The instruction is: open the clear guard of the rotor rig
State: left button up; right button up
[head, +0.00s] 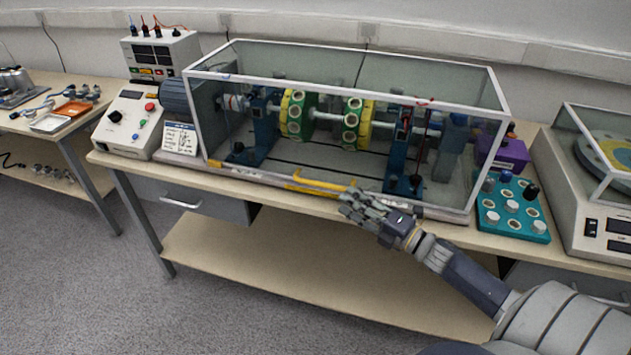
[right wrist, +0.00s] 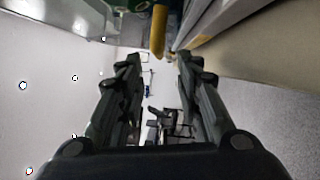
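The clear guard (head: 345,50) is a long see-through box with a white frame. It is down over the rotor rig, whose green and yellow discs (head: 298,114) sit on a shaft between blue stands. A yellow handle (head: 318,184) runs along the guard's lower front edge. My right gripper (head: 352,205) is just in front of the handle's right end. In the right wrist view the gripper (right wrist: 158,75) is open, and the end of the yellow handle (right wrist: 159,32) shows beyond the gap between its fingertips. I see no contact. My left gripper is not in view.
A teal tray (head: 512,210) with knobs and weights stands right of the rig, beside a balance-like machine (head: 590,215). A control box (head: 128,122) stands at the left. The bench front edge (head: 270,200) runs below the handle. The floor in front is clear.

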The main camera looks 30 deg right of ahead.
aim_at(323, 183)
jog(key=x, duration=0.3)
jog(key=shift+r, duration=0.25)
jog(key=x, duration=0.4)
jog(key=shift+p, duration=0.4)
jog(key=shift+w+a, duration=0.2)
jog(key=shift+w, duration=0.45)
jog(key=shift+w+a, duration=0.15)
jog(key=shift+w, duration=0.3)
jog(key=shift+c, duration=0.4)
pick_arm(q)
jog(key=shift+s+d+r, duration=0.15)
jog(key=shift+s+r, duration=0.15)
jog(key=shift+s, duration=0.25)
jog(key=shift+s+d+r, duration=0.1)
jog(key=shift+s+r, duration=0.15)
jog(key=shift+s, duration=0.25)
pick_arm(e)
grip_shut()
